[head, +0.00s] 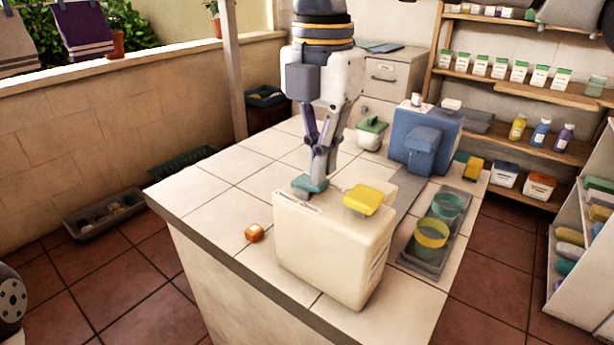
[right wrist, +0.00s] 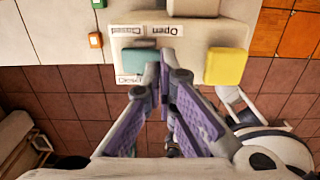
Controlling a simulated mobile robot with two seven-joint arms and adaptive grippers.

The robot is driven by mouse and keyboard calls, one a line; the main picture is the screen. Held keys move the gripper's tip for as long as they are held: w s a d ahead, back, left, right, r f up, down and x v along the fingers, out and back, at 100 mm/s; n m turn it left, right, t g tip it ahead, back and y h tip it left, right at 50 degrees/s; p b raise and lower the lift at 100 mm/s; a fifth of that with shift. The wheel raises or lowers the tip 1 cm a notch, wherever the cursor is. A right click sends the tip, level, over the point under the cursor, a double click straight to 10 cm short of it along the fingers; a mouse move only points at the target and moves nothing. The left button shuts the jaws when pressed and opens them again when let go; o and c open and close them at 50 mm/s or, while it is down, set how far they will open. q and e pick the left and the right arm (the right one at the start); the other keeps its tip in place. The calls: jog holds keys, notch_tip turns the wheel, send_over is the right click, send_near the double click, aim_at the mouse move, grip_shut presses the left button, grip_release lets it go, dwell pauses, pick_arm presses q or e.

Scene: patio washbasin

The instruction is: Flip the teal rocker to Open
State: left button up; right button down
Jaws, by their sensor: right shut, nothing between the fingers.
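The teal rocker (head: 309,185) sits on the top of a cream box (head: 335,250) on the tiled counter. It also shows in the right wrist view (right wrist: 135,61), just left of my fingertips. Paper labels lie beside it, and one reads Open (right wrist: 163,30), upside down. Which way the rocker is tipped I cannot tell. A yellow block-shaped part (head: 369,198) is on the same box, to the right of the rocker. My right gripper (head: 321,178) points down, shut and empty, with its tips at the rocker; contact is unclear. My left gripper is out of view.
A grey tray (head: 420,263) with green and yellow cups stands on the right. A blue machine (head: 425,143) and a lidded white pot (head: 371,134) stand behind.

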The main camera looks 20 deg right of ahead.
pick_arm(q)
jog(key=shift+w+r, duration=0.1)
pick_arm(e)
jog(key=shift+f, duration=0.8)
notch_tip(320, 180, up, 6)
jog(key=p, duration=0.2)
jog(key=shift+f+p, duration=0.25)
jog(key=shift+p, duration=0.1)
jog(key=shift+r, duration=0.85)
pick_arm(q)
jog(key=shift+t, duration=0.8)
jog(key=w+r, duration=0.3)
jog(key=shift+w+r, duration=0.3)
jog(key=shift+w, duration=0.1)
pick_arm(e)
jog(key=shift+f, duration=0.1)
